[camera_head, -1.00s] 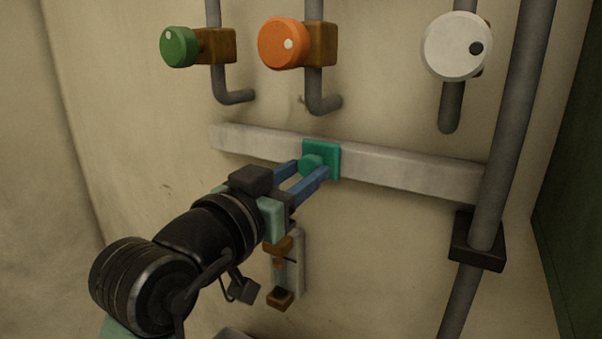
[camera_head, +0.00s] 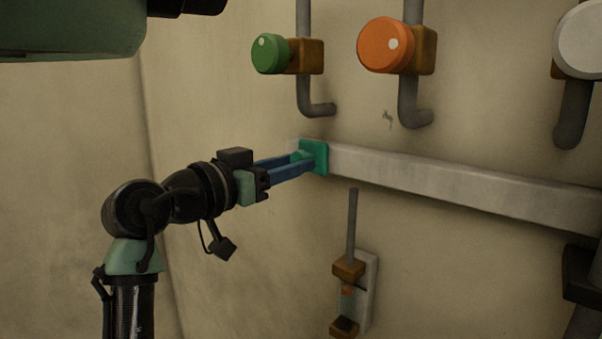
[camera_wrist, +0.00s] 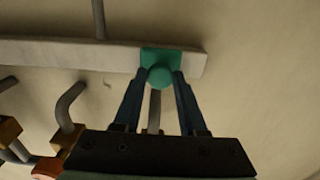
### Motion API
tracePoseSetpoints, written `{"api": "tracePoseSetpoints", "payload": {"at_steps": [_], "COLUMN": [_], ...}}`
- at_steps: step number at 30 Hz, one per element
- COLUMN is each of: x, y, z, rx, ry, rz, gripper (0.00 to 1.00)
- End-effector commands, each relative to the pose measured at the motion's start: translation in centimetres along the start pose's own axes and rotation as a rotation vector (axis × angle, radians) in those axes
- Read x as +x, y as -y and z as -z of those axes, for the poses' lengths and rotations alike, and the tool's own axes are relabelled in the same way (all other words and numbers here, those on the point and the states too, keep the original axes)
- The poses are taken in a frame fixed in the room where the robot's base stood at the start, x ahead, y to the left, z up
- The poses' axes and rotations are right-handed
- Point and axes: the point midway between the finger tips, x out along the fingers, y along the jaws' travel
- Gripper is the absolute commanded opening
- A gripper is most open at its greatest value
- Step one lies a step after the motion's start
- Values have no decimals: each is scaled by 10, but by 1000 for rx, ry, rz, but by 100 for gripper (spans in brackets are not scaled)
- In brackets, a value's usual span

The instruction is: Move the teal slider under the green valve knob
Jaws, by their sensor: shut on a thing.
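The teal slider (camera_head: 318,151) sits on the pale rail (camera_head: 450,184), close to its left end. My gripper (camera_head: 303,162) is shut on the slider's round knob, with one blue finger on each side. The green valve knob (camera_head: 270,54) is on the wall above the rail, on a brown block. The slider is below it and its block, roughly in line with the bent pipe under the block. In the wrist view the slider (camera_wrist: 147,55) is near the rail's right end, with its knob between my fingertips (camera_wrist: 160,76). The green knob is hidden there.
The orange knob (camera_head: 386,45) and a white knob (camera_head: 582,40) are farther right above the rail. Bent pipes end above the rail. A bracket with an upright rod (camera_head: 352,222) is below the rail. A short bare stretch of rail (camera_wrist: 192,65) lies beyond the slider.

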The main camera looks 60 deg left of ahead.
Motion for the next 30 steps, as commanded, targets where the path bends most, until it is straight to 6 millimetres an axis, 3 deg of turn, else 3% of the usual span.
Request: {"api": "tracePoseSetpoints", "payload": {"at_steps": [9, 10, 15, 25, 30], "x": [0, 0, 0, -2, -23], "y": [1, 1, 0, 1, 1], "z": [0, 0, 0, -1, -4], "rx": [-2, -2, -2, -2, 0], "ry": [-1, -1, 0, 0, -2], "rz": [1, 1, 0, 0, 1], "gripper": [0, 43, 72, 72, 72]}}
